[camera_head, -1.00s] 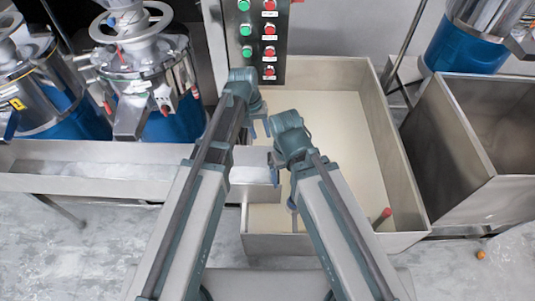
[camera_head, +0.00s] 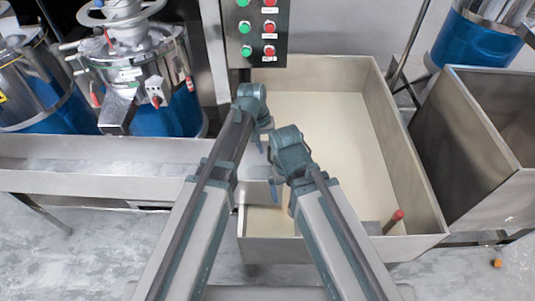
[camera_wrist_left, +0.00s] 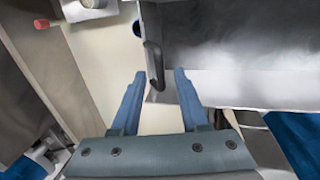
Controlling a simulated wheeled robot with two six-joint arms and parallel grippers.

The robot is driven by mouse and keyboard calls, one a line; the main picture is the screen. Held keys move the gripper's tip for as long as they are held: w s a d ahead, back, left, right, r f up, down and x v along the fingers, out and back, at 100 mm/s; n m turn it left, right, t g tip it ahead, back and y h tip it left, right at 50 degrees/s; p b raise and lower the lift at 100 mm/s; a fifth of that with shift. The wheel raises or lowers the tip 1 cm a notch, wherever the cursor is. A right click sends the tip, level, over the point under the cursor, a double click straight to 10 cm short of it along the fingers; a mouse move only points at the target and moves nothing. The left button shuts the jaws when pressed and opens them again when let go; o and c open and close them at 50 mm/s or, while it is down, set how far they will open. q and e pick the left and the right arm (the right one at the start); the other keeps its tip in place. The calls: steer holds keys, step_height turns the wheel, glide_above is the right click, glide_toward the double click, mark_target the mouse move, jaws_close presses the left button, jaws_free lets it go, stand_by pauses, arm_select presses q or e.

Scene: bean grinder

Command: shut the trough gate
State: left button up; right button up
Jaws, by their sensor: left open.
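In the head view my left gripper (camera_head: 261,142) is over the trough's end. My right gripper (camera_head: 274,172) is close beside it, its fingers mostly hidden.
The large bin (camera_head: 418,170) lies behind and right of my grippers, with a red-tipped stick (camera_head: 394,221) near its front right. A button panel (camera_head: 257,40) stands above. A grinder (camera_head: 135,70) stands behind the trough. A second metal bin (camera_head: 480,130) is at the right.

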arm_select(q)
steer(key=shift+f, duration=0.3)
jaws_close()
stand_by(1.3)
